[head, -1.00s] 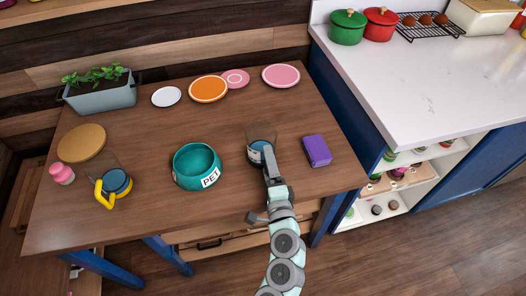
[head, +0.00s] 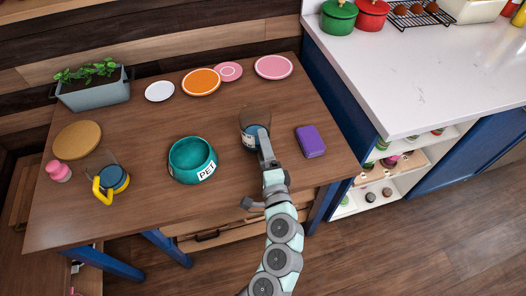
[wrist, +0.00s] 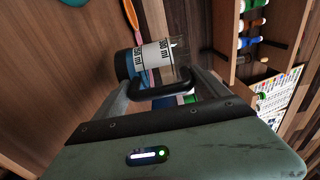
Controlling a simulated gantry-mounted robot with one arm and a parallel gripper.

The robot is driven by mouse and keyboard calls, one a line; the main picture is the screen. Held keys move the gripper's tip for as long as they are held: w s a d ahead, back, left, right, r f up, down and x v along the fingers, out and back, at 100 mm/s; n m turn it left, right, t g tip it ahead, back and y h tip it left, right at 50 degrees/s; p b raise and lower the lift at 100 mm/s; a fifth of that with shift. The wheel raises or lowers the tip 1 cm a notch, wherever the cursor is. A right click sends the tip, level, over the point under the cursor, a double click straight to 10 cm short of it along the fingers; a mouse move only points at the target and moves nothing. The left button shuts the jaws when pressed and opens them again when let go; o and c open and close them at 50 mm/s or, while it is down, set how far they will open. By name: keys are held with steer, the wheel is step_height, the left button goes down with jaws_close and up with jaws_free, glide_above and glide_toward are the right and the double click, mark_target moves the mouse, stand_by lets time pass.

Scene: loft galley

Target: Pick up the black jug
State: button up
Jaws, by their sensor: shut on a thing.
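The black jug (head: 250,135) is a clear measuring jug with a blue lower part, a white label and a black handle. It stands upright at or just above the wooden table, right of the teal bowl; the head view does not show clearly whether its base touches. In the wrist view the jug (wrist: 150,58) lies ahead of my gripper, with its handle (wrist: 165,92) between the fingers. My gripper (head: 264,148) is shut on the handle from the near side and hides part of the jug.
The teal pet bowl (head: 184,172) is left of the jug and a purple box (head: 311,141) is right. A yellow-handled jug (head: 112,179) stands further left. Plates, such as the orange one (head: 201,82), lie at the back. A white counter (head: 405,75) rises at right.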

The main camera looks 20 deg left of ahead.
step_height(320, 180, up, 16)
steer(key=p, duration=0.5)
steer(key=shift+p, duration=0.3)
steer(key=shift+r, duration=0.1)
steer(key=shift+d, duration=0.1)
stand_by(0.6)
